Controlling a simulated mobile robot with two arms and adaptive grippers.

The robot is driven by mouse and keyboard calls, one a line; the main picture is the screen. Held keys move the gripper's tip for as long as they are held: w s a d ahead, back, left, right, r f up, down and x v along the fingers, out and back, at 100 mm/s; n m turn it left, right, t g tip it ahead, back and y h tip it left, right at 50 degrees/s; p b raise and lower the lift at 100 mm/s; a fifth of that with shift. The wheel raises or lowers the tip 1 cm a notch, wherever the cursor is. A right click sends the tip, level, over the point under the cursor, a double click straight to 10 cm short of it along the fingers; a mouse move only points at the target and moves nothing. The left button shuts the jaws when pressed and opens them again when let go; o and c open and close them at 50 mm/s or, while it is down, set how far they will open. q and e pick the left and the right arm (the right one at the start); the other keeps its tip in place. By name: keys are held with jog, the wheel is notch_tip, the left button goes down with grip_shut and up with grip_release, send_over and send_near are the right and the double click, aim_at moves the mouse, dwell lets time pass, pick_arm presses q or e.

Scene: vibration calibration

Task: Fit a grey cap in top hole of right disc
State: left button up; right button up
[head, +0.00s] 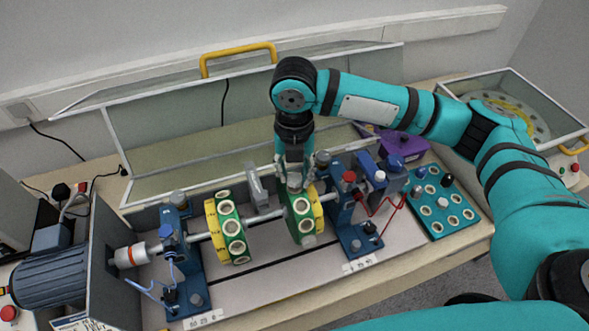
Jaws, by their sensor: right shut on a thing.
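The right disc (303,223) is green and yellow with white-rimmed holes around its edge, mounted on a horizontal silver shaft. My right gripper (295,182) points down at the top of this disc with its fingers closed together. What it holds is hidden between the fingers, so I cannot tell how the grey cap sits against the top hole. A greyish round piece shows low on the right disc's rim (309,241). The left disc (231,232), also green and yellow, shows several open holes. My left gripper is not in view.
A teal tray (462,226) with several holes and a few caps stands at right. Blue bearing stands (354,240) hold the shaft. A motor (58,277) is at left. A raised clear cover with a yellow handle (238,55) stands behind; a purple object (404,143) lies at the back.

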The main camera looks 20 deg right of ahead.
jog(key=shift+f, duration=0.85)
dwell(0.3)
jog(key=o, duration=0.7)
jog(key=shift+o, duration=0.2)
jog(key=shift+r, duration=0.1)
notch_tip(320, 180, up, 12)
dwell(0.4)
